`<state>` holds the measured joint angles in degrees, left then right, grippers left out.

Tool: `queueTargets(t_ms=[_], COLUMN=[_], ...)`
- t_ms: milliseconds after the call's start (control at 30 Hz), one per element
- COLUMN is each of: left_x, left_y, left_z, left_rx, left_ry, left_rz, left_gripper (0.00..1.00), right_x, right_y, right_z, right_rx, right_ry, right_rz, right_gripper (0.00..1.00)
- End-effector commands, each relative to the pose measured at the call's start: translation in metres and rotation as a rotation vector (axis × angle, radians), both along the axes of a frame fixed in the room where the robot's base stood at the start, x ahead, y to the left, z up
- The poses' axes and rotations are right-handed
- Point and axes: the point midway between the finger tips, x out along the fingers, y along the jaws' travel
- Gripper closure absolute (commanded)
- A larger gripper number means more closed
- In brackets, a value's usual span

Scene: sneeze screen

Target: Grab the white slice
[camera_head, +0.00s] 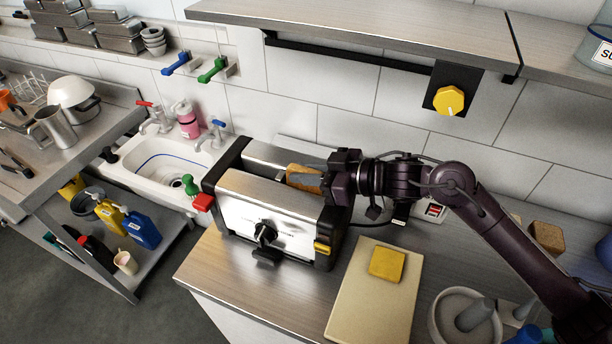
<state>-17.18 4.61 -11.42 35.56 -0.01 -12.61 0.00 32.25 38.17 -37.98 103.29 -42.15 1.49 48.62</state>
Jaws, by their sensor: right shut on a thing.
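A slice (295,169) stands in the rear part of the toaster's top, at its right end. The part that shows looks golden-brown rather than white. My right gripper (308,181) reaches in from the right and is shut on this slice at the toaster's top. The gripper hides part of the slice, and its lower part is hidden in the toaster. The silver and black toaster (285,225) stands on the counter with a black knob on its front. My left gripper is not in view.
A pale cutting board (345,300) with a yellow square slice (387,263) lies right of the toaster. A grey mortar-like bowl (443,312) stands further right. A sink (150,165) is to the left. A shelf (400,25) overhangs the back wall. The counter's front left is clear.

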Motion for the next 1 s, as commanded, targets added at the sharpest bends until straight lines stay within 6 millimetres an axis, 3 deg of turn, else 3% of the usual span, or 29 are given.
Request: queueTargets(t_ms=[167, 533, 1000], left_x=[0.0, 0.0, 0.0], left_y=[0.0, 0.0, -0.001], left_z=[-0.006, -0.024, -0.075], left_rx=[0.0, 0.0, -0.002], left_ry=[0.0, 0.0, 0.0], left_rz=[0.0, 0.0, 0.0], left_gripper=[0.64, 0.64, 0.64], right_x=[0.0, 0.0, -0.044], right_y=[0.0, 0.0, -0.11], right_z=[0.012, 0.072, 0.061], right_rx=[0.0, 0.001, -0.006], right_ry=[-0.004, -0.009, 0.001], right_rz=[0.001, 0.0, -0.005], right_gripper=[1.0, 1.0, 1.0])
